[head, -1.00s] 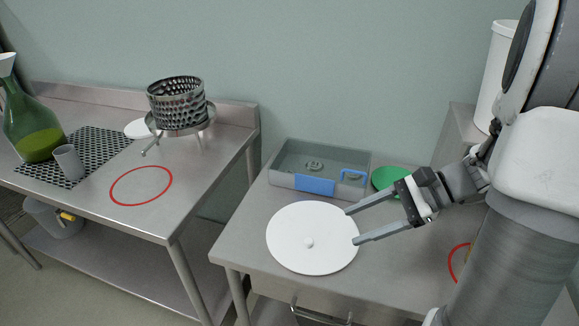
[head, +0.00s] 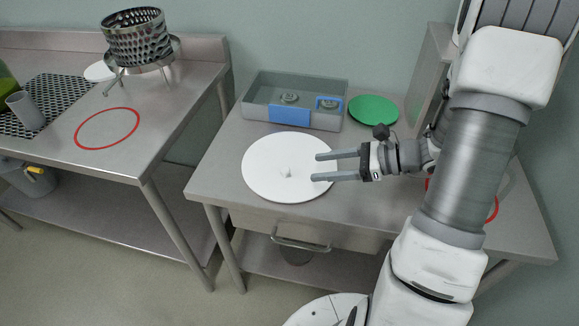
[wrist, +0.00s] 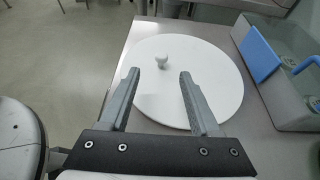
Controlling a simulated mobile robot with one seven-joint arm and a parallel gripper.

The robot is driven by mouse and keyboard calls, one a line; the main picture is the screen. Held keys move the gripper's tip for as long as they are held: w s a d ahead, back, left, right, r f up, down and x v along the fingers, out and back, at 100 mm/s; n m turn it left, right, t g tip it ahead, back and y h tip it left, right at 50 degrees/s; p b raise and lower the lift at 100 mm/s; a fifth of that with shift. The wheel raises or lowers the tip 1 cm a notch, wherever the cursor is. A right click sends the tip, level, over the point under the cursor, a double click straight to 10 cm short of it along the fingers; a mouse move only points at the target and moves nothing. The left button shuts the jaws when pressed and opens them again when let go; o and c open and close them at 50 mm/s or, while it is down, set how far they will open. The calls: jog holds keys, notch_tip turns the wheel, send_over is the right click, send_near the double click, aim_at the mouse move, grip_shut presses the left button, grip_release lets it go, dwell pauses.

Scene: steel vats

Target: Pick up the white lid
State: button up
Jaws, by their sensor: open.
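The white lid (head: 262,167) is a flat round disc with a small knob (head: 287,173) at its middle, lying on the right steel table. In the wrist view the lid (wrist: 215,75) fills the middle and its knob (wrist: 161,61) stands up beyond my fingertips, roughly in line with the gap between them. My gripper (head: 318,167) is open and empty, with its two fingers reaching over the lid's right part from the right. The wrist view also shows the gripper (wrist: 159,74) with fingers apart and nothing between them. I cannot tell how high the fingers are above the lid.
A grey open bin (head: 258,101) with blue handles stands behind the lid, with a green disc (head: 373,109) to its right. A red ring (head: 493,207) is partly hidden behind my arm. The left table (head: 165,110) holds a perforated basket (head: 138,38) on a stand, across a gap.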

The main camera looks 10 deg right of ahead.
aim_at(294, 178)
jog(key=b+x, duration=0.1)
jog(key=x, duration=0.7)
jog(key=shift+d+b, duration=0.15)
jog(key=shift+b, duration=0.2)
grip_shut()
